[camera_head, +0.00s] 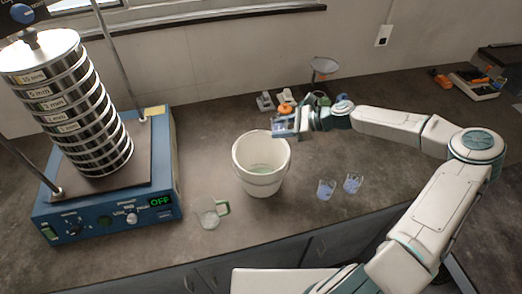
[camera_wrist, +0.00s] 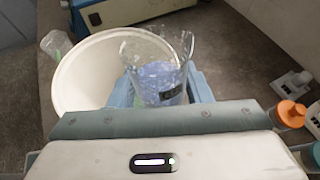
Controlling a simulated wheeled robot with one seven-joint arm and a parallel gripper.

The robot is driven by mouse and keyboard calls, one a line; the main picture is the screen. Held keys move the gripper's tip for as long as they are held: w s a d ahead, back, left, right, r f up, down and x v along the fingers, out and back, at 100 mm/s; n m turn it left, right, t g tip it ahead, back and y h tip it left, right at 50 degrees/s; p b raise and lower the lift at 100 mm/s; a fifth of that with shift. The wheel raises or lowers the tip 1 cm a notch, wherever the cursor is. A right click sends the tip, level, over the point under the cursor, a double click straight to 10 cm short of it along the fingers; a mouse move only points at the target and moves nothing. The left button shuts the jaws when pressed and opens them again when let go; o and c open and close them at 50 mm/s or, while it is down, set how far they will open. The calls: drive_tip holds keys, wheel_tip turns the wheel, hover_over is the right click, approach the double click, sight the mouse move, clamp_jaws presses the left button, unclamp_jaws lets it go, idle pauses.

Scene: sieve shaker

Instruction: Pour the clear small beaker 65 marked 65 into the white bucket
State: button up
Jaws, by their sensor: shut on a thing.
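My gripper (camera_head: 290,125) is above and just to the right of the bucket's rim. It is shut on a clear small beaker (camera_wrist: 158,75) with bluish content inside. The beaker looks near upright; a mark on its side is too small to read for certain. In the head view the beaker (camera_head: 281,127) is partly hidden by the gripper.
Two small clear beakers with bluish content (camera_head: 326,189) (camera_head: 353,183) stand right of the bucket. Small bottles (camera_wrist: 292,112) stand behind the gripper.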

drive_tip(key=shift+s+a+n+h, duration=0.35)
drive_tip(key=shift+n+h, duration=0.05)
drive_tip(key=shift+h, duration=0.2)
drive_tip(key=s+a+f+n+t+h, duration=0.2)
drive_tip(key=h, duration=0.1)
drive_tip(key=shift+s+a+f+n+t, duration=0.2)
drive_tip(key=shift+n+t, duration=0.1)
drive_tip(key=shift+t, duration=0.1)
drive_tip(key=shift+a+f+t+h, duration=0.1)
drive_tip(key=shift+f+t+h, duration=0.1)
drive_tip(key=shift+t+h, duration=0.15)
idle(0.3)
drive_tip(key=shift+r+n+t+h, duration=0.4)
drive_tip(key=shift+n+t+h, duration=0.05)
drive_tip(key=shift+n+h, duration=0.2)
idle(0.6)
drive_tip(key=shift+f+n, duration=0.25)
drive_tip(key=shift+f, duration=0.1)
idle(0.4)
drive_tip(key=shift+t+h+b, duration=0.4)
drive_tip(key=shift+t+b, duration=0.1)
drive_tip(key=shift+b, duration=0.2)
drive_tip(key=shift+s+r+n+t+h+b, duration=0.1)
drive_tip(key=shift+r+n+t+h+b, duration=0.4)
drive_tip(key=shift+b, duration=3)
